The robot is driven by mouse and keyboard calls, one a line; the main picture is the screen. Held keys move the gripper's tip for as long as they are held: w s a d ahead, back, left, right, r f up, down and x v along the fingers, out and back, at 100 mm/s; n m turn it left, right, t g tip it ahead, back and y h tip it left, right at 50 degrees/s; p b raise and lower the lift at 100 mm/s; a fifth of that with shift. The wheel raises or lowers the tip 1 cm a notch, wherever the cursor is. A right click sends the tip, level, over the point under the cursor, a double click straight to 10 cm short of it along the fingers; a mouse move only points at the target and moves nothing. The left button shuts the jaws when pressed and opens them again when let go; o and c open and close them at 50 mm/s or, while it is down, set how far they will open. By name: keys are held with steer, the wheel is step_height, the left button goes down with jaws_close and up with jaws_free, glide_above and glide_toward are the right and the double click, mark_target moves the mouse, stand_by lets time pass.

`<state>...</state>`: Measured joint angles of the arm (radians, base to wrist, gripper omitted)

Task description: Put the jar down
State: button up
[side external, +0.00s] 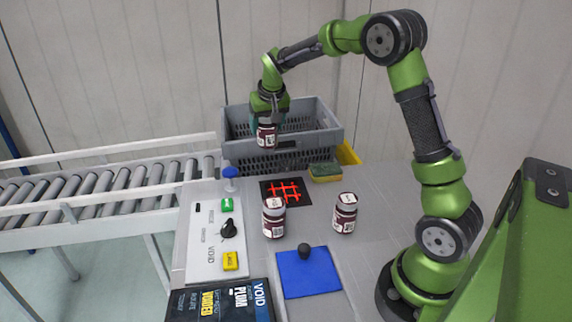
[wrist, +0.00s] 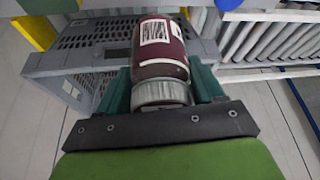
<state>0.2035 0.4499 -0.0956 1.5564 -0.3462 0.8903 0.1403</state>
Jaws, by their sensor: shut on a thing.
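A dark red jar (side external: 266,136) with a label hangs in my gripper (side external: 267,123), in front of the near wall of the grey crate (side external: 331,138) in the side view. In the wrist view the jar (wrist: 163,50) shows its barcode label and metal lid between the teal fingers of my gripper (wrist: 161,90). My gripper is shut on the jar, and the jar is clear of the table. Two similar jars stand upright on the table, one in the middle (side external: 274,218) and one to its right (side external: 345,213).
A black mat with a red grid (side external: 286,191) lies below the crate, beside a sponge (side external: 325,171). A roller conveyor (side external: 95,185) runs left.

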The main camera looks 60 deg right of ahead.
steer(key=w+d, duration=0.8)
steer(key=w, duration=0.2)
steer(key=d+f, duration=0.3)
steer(key=f, duration=0.5)
steer(key=d+f, duration=0.3)
steer(key=f, duration=0.6)
steer(key=shift+w+d, duration=0.2)
steer(key=shift+w, duration=0.15)
steer(key=shift+f, duration=0.4)
